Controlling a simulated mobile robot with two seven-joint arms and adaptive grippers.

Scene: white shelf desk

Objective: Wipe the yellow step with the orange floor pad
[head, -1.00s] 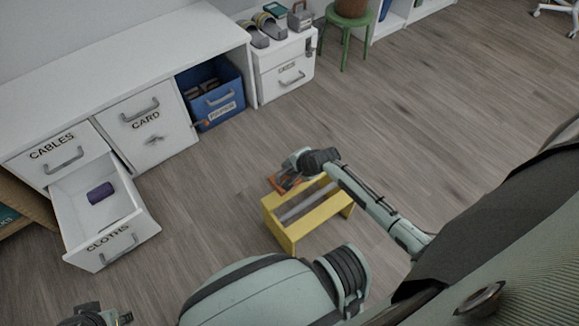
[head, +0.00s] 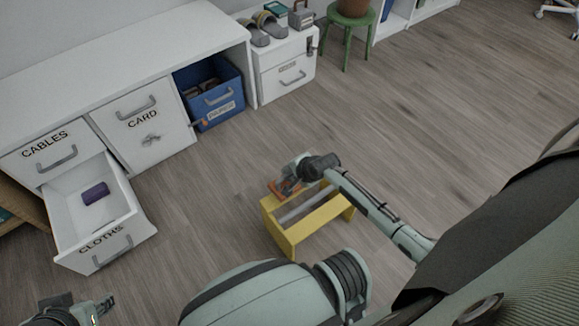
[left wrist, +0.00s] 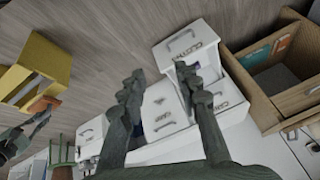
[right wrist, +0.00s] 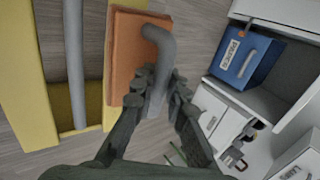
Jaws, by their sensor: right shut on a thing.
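The yellow step (head: 277,232) stands on the floor in front of me, with a grey bar along its open middle; it also shows in the left wrist view (left wrist: 52,57) and right wrist view (right wrist: 22,85). The orange floor pad (right wrist: 124,60) has a grey bent handle. My right gripper (head: 290,183) is shut on this handle, which shows between its fingers in the right wrist view (right wrist: 160,85). The pad (head: 277,187) is at the step's far end, by its yellow edge; I cannot tell whether it touches. My left gripper (left wrist: 163,88) is open and empty, away from the step.
An open drawer (head: 128,222) marked CLOTHS holds a purple roll (head: 95,193) and juts out at the left. A white desk (head: 120,60), a blue bin (head: 215,110) and a green stool (head: 350,22) stand behind. The floor right of the step is free.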

